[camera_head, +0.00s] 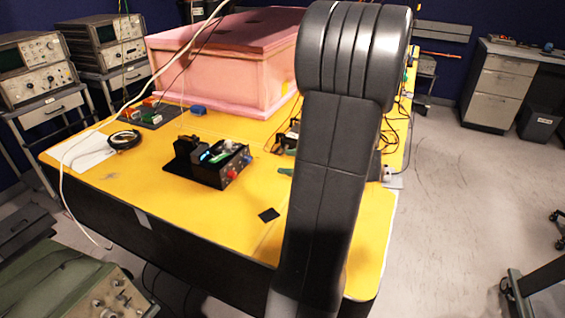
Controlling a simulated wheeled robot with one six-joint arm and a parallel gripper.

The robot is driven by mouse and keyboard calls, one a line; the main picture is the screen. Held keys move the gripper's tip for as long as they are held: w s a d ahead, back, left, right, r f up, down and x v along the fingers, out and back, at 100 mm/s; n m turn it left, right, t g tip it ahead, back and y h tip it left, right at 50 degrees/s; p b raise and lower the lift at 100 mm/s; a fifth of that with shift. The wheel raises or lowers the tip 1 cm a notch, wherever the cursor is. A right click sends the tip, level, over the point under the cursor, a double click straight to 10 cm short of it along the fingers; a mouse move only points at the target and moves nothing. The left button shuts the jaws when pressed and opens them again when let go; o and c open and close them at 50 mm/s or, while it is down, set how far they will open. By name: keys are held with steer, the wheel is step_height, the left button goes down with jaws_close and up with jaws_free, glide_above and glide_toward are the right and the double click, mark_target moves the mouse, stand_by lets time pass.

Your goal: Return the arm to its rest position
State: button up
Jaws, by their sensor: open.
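My arm fills the middle right of the head view as a thick dark grey link rising from the bottom edge to a rounded joint at the top. It stands upright in front of the yellow table (240,228) and hides part of its right side. My gripper is not visible in this view. A pink foam enclosure (215,75) with a flat lid sits at the back of the table, partly behind the arm.
A black device with knobs (209,167) stands mid-table. Oscilloscopes (30,68) stand on carts at left. A white cable hangs across the left side. Floor (450,200) at right is mostly clear.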

mark_target(250, 160)
stand_by(0.3)
steer(key=p+x, duration=0.1)
steer(key=x, duration=1.2)
steer(key=shift+w+a+f, duration=0.15)
steer(key=shift+w+a, duration=0.1)
steer(key=shift+a, duration=0.05)
steer(key=shift+d, duration=0.1)
